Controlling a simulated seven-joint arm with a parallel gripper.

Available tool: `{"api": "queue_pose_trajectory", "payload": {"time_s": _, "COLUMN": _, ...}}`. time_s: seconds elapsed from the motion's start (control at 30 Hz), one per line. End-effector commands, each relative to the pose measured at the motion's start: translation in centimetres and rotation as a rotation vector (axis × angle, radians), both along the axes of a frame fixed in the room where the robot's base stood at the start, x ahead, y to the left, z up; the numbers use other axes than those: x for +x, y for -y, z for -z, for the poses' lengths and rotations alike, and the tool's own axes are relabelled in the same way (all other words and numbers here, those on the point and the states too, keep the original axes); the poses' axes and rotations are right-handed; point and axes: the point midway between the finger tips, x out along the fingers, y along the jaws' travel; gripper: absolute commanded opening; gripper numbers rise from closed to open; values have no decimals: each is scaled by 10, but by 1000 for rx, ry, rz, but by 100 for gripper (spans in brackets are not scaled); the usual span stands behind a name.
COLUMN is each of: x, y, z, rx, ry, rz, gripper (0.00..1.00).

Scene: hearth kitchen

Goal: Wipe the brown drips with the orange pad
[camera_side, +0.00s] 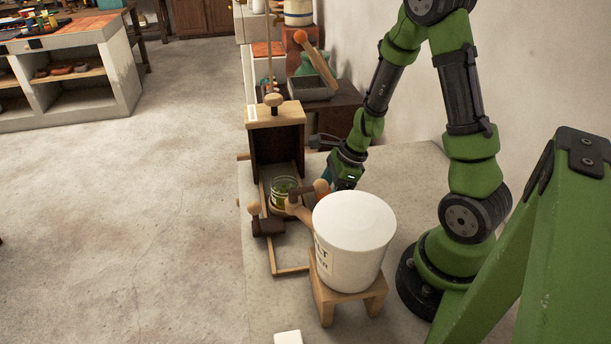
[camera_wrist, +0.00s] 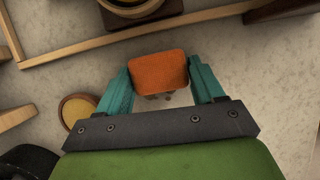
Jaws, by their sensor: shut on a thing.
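The orange pad (camera_wrist: 158,71) sits between the two teal fingers of my gripper (camera_wrist: 160,84) in the wrist view, and the gripper is shut on it. Whether the pad touches the counter is unclear. In the side view my gripper (camera_side: 332,180) is low behind the white bucket (camera_side: 352,243), right of the glass jar (camera_side: 284,197).
The bucket rests on a small wooden stool (camera_side: 347,296). A wooden strip frame (camera_wrist: 95,44) lies beyond the pad, and a round tan-topped piece (camera_wrist: 78,108) is left of my fingers. Bare counter (camera_wrist: 280,75) lies right.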

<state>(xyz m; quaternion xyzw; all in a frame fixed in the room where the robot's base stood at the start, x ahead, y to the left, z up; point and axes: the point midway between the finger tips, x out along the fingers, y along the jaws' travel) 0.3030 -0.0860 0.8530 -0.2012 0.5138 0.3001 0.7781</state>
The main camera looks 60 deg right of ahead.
Motion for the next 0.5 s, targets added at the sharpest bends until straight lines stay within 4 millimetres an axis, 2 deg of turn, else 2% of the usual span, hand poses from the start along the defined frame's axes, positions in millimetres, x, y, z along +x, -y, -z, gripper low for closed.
{"api": "queue_pose_trajectory", "payload": {"time_s": 0.1, "x": -9, "y": 9, "z": 2, "rx": -7, "ry": -6, "rz": 0, "gripper": 39}}
{"api": "queue_pose_trajectory", "payload": {"time_s": 0.5, "x": -24, "y": 22, "z": 4, "rx": -11, "ry": -14, "rz": 1, "gripper": 39}}
